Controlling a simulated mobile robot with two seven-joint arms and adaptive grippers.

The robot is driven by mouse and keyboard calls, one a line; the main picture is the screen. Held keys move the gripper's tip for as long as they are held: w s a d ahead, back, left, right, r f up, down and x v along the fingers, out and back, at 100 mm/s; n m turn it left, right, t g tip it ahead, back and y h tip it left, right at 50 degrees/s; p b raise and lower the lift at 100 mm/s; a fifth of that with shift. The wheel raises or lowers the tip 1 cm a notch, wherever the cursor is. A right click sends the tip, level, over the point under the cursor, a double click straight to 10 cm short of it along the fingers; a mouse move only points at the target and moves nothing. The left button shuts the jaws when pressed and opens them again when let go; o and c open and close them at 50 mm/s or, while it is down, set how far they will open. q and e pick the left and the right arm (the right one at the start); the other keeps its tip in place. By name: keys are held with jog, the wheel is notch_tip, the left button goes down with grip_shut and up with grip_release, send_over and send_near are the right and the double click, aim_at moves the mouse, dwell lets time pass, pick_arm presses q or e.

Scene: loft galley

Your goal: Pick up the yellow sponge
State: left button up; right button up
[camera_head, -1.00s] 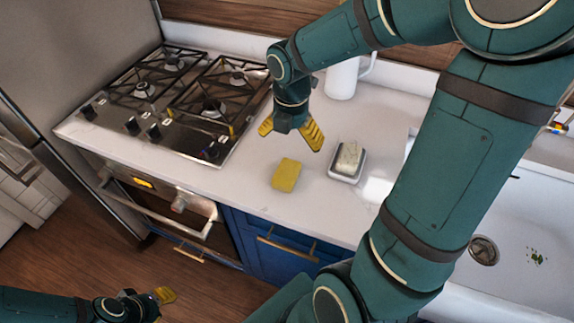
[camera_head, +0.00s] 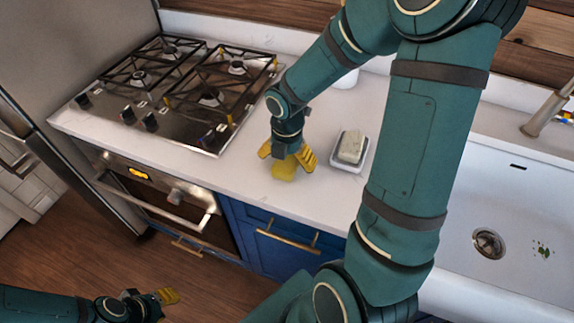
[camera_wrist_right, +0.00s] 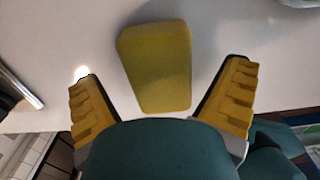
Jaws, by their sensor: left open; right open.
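The yellow sponge (camera_head: 285,169) lies on the white countertop near its front edge, partly hidden by my right gripper in the head view. In the right wrist view the whole sponge (camera_wrist_right: 156,65) shows as a rounded yellow block. My right gripper (camera_head: 287,158) is open just above the sponge. In the wrist view its fingers (camera_wrist_right: 162,98) stand apart on either side, with the sponge between and slightly beyond them, touching neither. My left gripper (camera_head: 170,297) is open and empty, low at the bottom left over the floor.
A dish with a pale bar (camera_head: 349,147) stands right of my right gripper. A gas hob (camera_head: 180,90) is to the left. A white pitcher (camera_head: 346,79) is behind, mostly hidden by my arm. The sink (camera_head: 520,215) is at the right.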

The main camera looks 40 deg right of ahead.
aim_at(287, 159)
jog(key=shift+f, duration=0.55)
jog(key=shift+r, duration=0.1)
jog(key=c, duration=1.1)
notch_tip(287, 159, up, 10)
jog(key=p, duration=0.2)
jog(key=shift+p, duration=0.4)
jog(key=shift+o, duration=0.3)
